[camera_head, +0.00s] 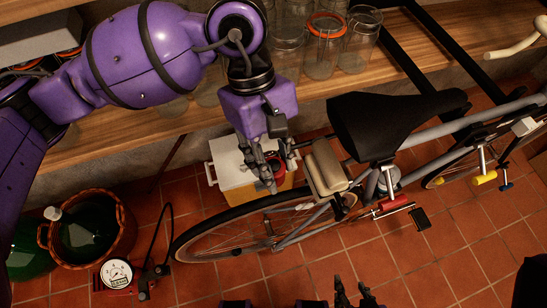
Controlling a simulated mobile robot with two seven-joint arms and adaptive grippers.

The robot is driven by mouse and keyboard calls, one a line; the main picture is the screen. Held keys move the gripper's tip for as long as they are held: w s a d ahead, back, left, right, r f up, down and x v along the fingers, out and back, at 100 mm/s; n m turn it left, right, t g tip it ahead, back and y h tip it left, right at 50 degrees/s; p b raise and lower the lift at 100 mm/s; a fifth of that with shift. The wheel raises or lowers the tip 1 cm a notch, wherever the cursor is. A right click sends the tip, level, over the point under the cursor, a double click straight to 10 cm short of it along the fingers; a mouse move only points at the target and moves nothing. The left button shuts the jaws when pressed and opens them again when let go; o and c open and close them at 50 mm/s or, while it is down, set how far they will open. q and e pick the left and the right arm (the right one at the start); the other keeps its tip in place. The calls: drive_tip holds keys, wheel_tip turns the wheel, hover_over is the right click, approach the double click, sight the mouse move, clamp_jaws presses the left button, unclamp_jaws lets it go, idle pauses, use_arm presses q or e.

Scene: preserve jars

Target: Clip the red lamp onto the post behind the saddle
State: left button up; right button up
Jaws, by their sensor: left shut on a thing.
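My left gripper (266,172) hangs above the rear wheel, left of the bicycle saddle. It is shut on the red lamp (279,167), of which only a small red part shows between and beside the dark fingers. The black saddle (385,120) is to the right, on the bicycle. The post under it is mostly hidden by the saddle and a beige bag (327,168) at its rear. The lamp is apart from the saddle. My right gripper (353,290) is at the bottom edge, with its dark fingertips apart and nothing seen between them.
A white and yellow box (232,163) stands behind the rear wheel (225,235). A wicker basket (122,238) and a pump gauge (116,273) are at lower left. Glass jars (323,55) stand on the wooden shelf (160,128). Tiled floor is free at lower right.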

use_arm(q)
drive_tip(key=shift+f, duration=0.15)
drive_tip(key=o, duration=1.1)
drive_tip(key=shift+c, duration=0.2)
drive_tip(key=v, duration=1.2)
drive_tip(key=shift+f, duration=0.1)
